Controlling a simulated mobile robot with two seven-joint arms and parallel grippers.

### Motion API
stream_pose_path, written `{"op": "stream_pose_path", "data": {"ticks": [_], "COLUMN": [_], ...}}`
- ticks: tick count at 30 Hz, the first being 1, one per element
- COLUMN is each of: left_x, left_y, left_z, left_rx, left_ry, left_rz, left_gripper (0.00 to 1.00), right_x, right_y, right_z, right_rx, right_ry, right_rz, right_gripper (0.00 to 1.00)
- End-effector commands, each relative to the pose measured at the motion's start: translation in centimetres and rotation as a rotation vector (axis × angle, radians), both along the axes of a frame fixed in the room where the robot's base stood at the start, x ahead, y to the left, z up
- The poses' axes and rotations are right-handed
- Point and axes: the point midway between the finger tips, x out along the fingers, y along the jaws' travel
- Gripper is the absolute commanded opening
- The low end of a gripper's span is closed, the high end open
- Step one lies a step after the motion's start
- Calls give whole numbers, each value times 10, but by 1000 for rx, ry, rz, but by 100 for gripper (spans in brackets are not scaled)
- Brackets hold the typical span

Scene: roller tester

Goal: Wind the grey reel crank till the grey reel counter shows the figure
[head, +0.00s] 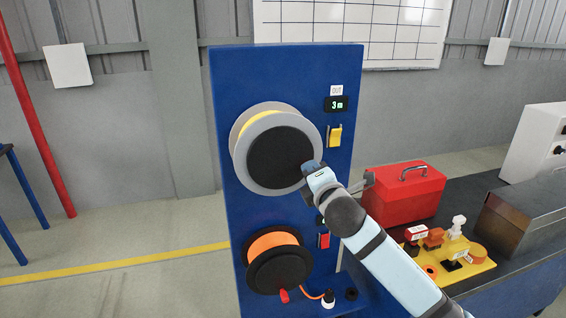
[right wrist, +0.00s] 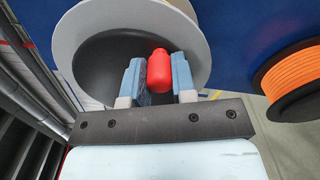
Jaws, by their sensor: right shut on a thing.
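The grey reel (head: 236,150), wound with yellow line, is on the upper part of a blue upright panel (head: 232,80). Its counter (head: 337,104), under an "OUT" label, shows 3 m in green. My right gripper (head: 311,167) is at the right side of the reel's dark face. In the right wrist view, the red crank handle (right wrist: 158,72) is between the blue fingers of my right gripper (right wrist: 158,82), which is shut on it. In the head view my gripper hides the handle. My left gripper is not in view.
An orange reel (head: 273,240) with a red handle (head: 284,296) is below, on the same panel. A yellow switch (head: 335,135) and a red switch (head: 324,240) are beside the reels. A red toolbox (head: 405,197) and a yellow tray (head: 475,268) of small parts are on the bench at right.

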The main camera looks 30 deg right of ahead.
Motion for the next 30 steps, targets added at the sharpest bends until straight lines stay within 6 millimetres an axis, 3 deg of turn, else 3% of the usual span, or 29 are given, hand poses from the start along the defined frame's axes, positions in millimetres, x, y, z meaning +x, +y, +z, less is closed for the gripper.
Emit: {"op": "stream_pose_path", "data": {"ticks": [13, 22, 30], "left_x": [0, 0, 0], "left_y": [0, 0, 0], "left_z": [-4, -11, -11], "left_rx": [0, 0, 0], "left_ry": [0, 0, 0], "left_rz": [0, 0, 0], "left_gripper": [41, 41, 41], "right_x": [0, 3, 3], "right_y": [3, 12, 13], "right_z": [-6, -20, -20], "right_rx": [84, 333, 357], "right_ry": [-19, -81, -87], "right_rz": [2, 1, 2], "right_gripper": [1, 1, 1]}}
